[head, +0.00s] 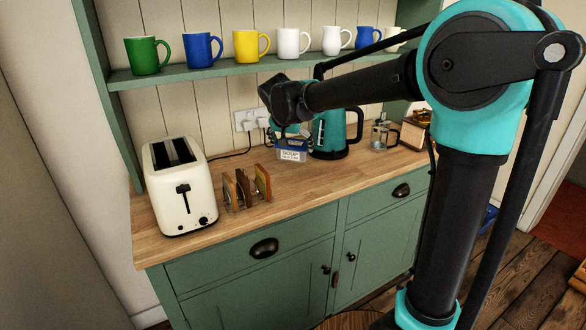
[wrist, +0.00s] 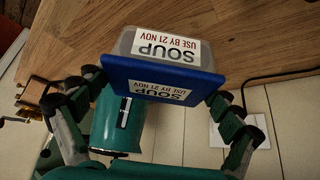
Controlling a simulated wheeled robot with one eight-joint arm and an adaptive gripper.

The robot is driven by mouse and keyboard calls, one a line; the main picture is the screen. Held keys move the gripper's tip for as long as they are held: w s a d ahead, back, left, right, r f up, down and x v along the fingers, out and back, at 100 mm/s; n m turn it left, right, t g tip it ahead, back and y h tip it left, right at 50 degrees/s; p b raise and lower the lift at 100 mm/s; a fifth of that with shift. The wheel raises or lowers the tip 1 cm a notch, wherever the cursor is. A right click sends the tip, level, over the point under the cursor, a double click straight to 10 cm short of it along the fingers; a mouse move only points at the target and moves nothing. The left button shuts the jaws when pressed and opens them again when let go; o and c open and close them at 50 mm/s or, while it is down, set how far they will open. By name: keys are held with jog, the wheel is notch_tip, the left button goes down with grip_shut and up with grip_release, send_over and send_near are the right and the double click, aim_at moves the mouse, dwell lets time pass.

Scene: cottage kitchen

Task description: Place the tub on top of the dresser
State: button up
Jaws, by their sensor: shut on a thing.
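The tub (head: 292,150) is a small clear box with a blue lid and a white label reading SOUP. It is over the wooden top of the green dresser (head: 318,186), just left of the teal kettle. My gripper (head: 288,132) is shut on the tub, mostly hidden behind my arm's end. In the wrist view the tub (wrist: 160,46) sits between the two fingers of my gripper (wrist: 158,88), with the wood (wrist: 260,40) close beyond it. I cannot tell whether its base touches the wood.
A teal kettle (head: 329,140) stands close right of the tub, with a glass press (head: 380,136) further right. A toast rack (head: 246,190) and a cream toaster (head: 182,195) stand left. A shelf of mugs (head: 245,70) hangs above. The front middle of the worktop is clear.

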notch_tip(320, 180, down, 8)
jog(key=shift+f, duration=0.2)
jog(key=shift+f, duration=0.1)
dwell(0.3)
jog(key=o, duration=1.1)
jog(key=shift+c, duration=0.2)
jog(key=v, duration=1.2)
jog(key=s+d+f+n+g, duration=0.1)
jog(key=s+d+f, duration=0.2)
jog(key=d+f, duration=0.35)
jog(key=s+d+f+g, duration=0.1)
jog(key=s+d+f, duration=0.25)
jog(key=d, duration=0.65)
jog(key=s+d+f+n+y, duration=0.1)
jog(key=s+d+f, duration=1)
jog(key=s, duration=0.3)
jog(key=shift+s+f+n+y, duration=0.3)
jog(key=shift+f+n, duration=0.1)
jog(key=shift+f, duration=0.15)
